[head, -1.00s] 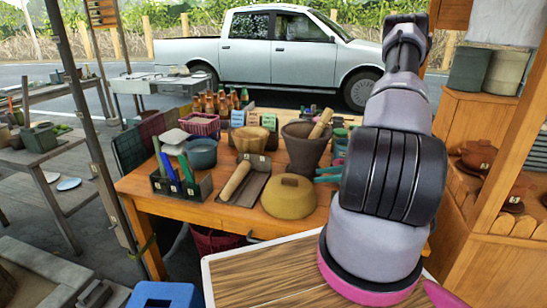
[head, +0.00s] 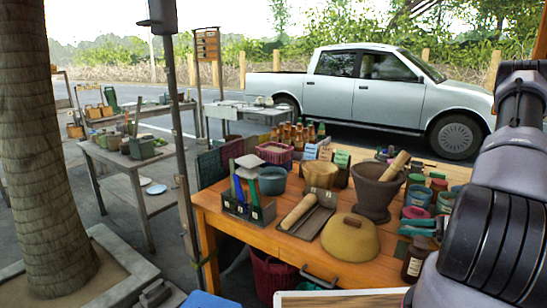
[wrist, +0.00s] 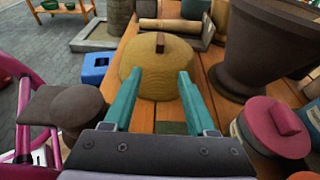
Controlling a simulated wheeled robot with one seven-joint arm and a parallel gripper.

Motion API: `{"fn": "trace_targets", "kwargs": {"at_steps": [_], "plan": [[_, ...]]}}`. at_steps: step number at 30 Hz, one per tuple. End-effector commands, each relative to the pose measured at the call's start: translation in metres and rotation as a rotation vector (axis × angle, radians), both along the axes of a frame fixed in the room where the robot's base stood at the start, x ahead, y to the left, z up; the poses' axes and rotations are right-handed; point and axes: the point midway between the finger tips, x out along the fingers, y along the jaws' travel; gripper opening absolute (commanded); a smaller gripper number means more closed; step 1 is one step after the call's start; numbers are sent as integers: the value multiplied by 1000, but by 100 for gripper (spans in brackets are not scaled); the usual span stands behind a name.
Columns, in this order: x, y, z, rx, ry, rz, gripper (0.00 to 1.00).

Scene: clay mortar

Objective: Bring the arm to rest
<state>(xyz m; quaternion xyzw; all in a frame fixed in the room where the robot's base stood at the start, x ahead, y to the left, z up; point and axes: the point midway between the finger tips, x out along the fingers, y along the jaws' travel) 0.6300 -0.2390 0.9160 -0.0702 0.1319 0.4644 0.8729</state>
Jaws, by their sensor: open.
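My gripper (wrist: 160,75) has two teal fingers standing apart with nothing between them. In the wrist view the fingers point toward the yellow domed lid (wrist: 160,58), which lies beyond their tips. The teal fingers (head: 416,227) also show small in the head view, to the right of the lid (head: 349,238). The brown clay mortar (head: 372,196) stands upright on the wooden table, with a pestle (head: 396,165) leaning in it. In the wrist view the mortar (wrist: 262,45) is right of my fingers. My arm fills the right edge of the head view.
The wooden table (head: 232,215) holds a tray with a rolling pin (head: 298,212), a caddy of tools (head: 249,210), bottles and several jars (head: 418,197). In the wrist view a red-lidded jar (wrist: 272,125) is close on the right. A tree trunk (head: 68,140) stands at left.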

Motion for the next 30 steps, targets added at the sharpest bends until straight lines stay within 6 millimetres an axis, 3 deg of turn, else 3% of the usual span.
{"fn": "trace_targets", "kwargs": {"at_steps": [17,25,30], "plan": [[7,17,40,-72,-38,116,57],[11,39,87,-168,-87,255,57],[7,65,134,-284,-142,399,57]]}}
